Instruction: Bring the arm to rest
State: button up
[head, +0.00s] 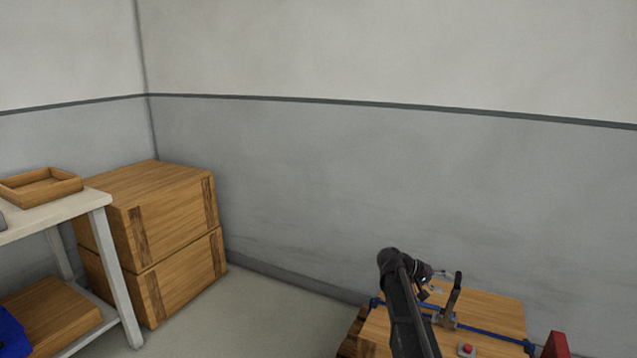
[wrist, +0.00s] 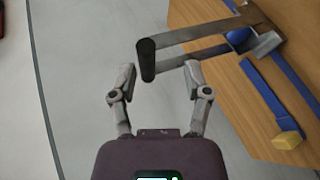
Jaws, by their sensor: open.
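My gripper (wrist: 158,85) is open in the wrist view, its two fingers spread apart. A lever with a black grip (wrist: 146,60) and two flat metal bars lies just beyond the fingertips, and I see nothing held between the fingers. In the head view my dark arm reaches up from the bottom edge, and my gripper (head: 428,281) is at its end, close to the upright lever (head: 454,293). The lever is fixed on a wooden-topped bench (head: 490,305). The arm hides part of the bench's left side.
The bench carries a blue rail (head: 500,337), a red button (head: 467,350) and a red block (head: 556,345) at its right. Two stacked wooden crates (head: 180,225) stand by the wall. A white table (head: 95,201) at left holds a wooden tray (head: 40,186). Floor between is clear.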

jog(key=s+a+f+y, duration=0.35)
jog(key=s+a, duration=0.25)
jog(key=s, duration=0.2)
jog(key=s+a+f+n+y, duration=0.1)
jog(key=s+a+f+y, duration=0.2)
jog(key=s+a+y, duration=0.35)
jog(key=s+a+f+y, duration=0.35)
jog(key=s+a, duration=0.25)
jog(key=s, duration=0.5)
notch_tip(320, 180, up, 32)
jog(key=p, duration=3.3)
jog(key=shift+r+h, duration=0.15)
jog(key=shift+h, duration=0.2)
